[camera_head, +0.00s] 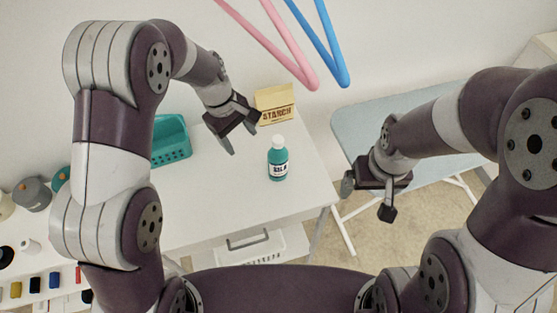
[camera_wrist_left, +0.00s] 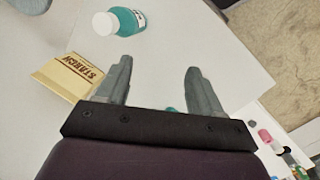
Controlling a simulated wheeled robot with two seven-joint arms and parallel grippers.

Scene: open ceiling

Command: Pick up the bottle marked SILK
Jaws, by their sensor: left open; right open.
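My left gripper (camera_head: 243,137) is open and empty, above the table to the upper left of the bottle. It also shows open in the left wrist view (camera_wrist_left: 162,85). My right gripper (camera_head: 367,200) is open and empty, right of the table, apart from the bottle.
A tan STARCH box (camera_head: 275,104) stands behind the bottle, close to my left gripper. A teal basket (camera_head: 172,141) sits at the table's left. A pale blue ironing board (camera_head: 365,125) is on the right. Pink (camera_head: 275,45) and blue (camera_head: 322,45) hangers hang above. The table front is clear.

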